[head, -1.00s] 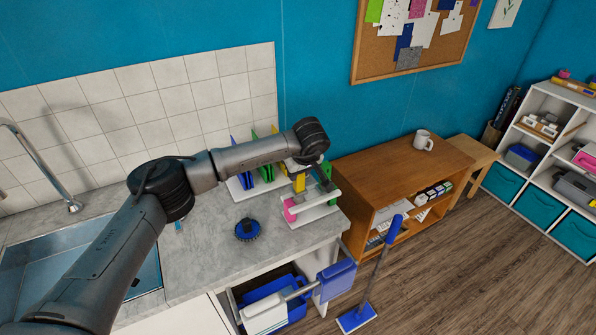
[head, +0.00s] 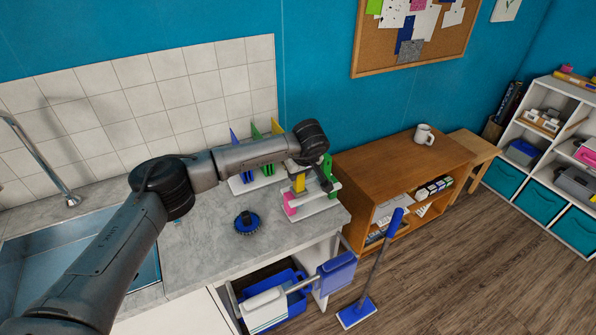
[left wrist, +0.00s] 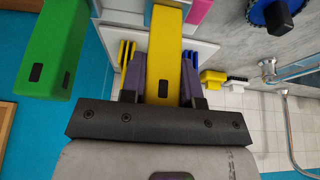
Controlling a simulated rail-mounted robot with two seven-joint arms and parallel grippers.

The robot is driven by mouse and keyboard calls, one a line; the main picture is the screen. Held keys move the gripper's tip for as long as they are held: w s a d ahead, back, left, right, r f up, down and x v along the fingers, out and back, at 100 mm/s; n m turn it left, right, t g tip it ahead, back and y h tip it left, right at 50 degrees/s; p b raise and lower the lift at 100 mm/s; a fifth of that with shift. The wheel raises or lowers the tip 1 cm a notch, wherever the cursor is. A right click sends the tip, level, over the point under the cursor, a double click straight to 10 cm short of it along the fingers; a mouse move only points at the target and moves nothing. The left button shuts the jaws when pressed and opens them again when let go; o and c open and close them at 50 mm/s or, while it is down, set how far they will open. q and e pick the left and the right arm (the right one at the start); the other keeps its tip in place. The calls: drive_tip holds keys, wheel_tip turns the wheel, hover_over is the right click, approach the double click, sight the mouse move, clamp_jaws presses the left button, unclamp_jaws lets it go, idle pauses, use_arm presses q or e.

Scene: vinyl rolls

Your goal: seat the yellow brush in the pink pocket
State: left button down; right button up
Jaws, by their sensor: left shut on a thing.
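My left gripper (left wrist: 164,85) is shut on the yellow brush (left wrist: 165,48), with its jaws on both sides of the yellow handle. In the head view, the yellow brush (head: 299,182) is over the white rack (head: 312,208) at the counter's right end. The pink pocket (head: 290,205) is at the rack's left end, down and left of the brush; its pink part (left wrist: 199,10) also shows at the top of the left wrist view. My wrist partly covers the rack, and the brush's lower end is hidden. My right gripper is out of view.
A green handle (left wrist: 50,48) stands beside the gripper; the green piece (head: 327,167) is at the rack's right. A round blue brush (head: 247,223) lies on the counter left of the rack. Coloured boards (head: 258,150) stand behind. The sink (head: 75,260) is at left.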

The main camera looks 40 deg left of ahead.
use_arm(q)
drive_tip(key=shift+f, duration=0.15)
idle(0.3)
drive_tip(key=c, duration=0.8)
unclamp_jaws()
drive_tip(key=shift+o, duration=0.6)
drive_tip(key=o, duration=0.5)
drive_tip(key=shift+s+d+r+p, duration=0.1)
drive_tip(key=shift+d+r+p, duration=0.1)
drive_tip(key=shift+r+p, duration=0.45)
drive_tip(key=shift+p+v, duration=2.3)
drive_tip(key=shift+v, duration=1.55)
